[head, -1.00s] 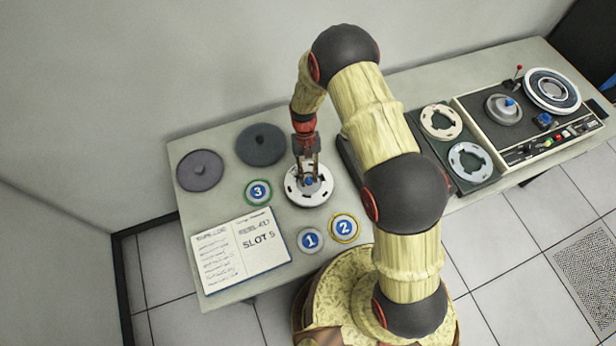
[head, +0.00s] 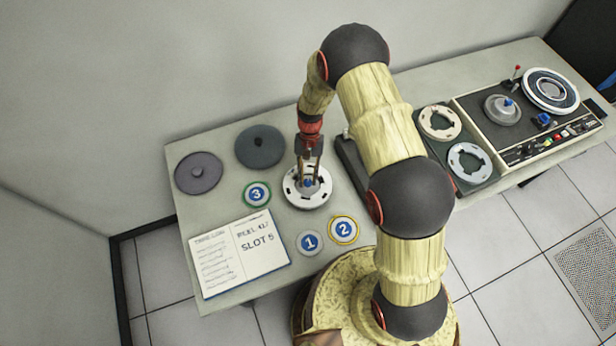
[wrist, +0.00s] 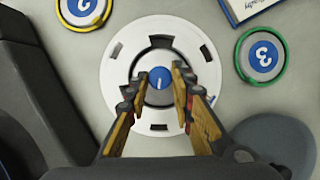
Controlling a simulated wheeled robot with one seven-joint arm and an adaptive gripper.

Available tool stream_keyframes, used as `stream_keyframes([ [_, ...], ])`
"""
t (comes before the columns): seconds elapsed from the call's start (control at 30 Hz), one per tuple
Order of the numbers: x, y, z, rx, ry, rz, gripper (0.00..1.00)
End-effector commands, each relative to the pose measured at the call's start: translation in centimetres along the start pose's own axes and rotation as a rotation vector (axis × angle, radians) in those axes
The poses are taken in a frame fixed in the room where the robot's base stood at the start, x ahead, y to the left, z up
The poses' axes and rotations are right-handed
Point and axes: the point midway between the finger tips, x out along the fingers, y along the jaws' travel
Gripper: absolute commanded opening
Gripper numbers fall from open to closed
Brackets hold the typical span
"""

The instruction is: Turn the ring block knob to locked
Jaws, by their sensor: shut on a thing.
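The ring block (head: 307,197) is a white disc with dark slots around its rim, lying flat on the table left of my arm. Its blue knob (wrist: 159,77) stands at the centre and carries a small pale mark. My gripper (head: 308,181) points down over the disc, and its two fingers are shut on the knob. In the wrist view my gripper (wrist: 162,95) has one finger on each side of the knob. The fingers hide part of the disc there. I cannot read any locked marking.
Numbered round tokens 1 (head: 310,243), 2 (head: 343,229) and 3 (head: 257,194) lie close to the disc. An open notebook (head: 240,252) lies at front left. Two grey discs (head: 199,173) (head: 260,147) lie at back left. A tape machine (head: 530,125) stands at the right.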

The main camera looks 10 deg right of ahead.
Motion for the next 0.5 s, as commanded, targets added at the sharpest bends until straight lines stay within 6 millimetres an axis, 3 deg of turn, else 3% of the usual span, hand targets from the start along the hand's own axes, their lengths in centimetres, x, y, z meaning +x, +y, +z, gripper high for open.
stream_keyframes([
  [0.33, -0.02, -0.02, 0.0, 0.0, 0.0, 0.0, 0.42],
  [0.5, 0.0, -0.01, 0.01, -0.001, 0.0, 0.0, 0.42],
])
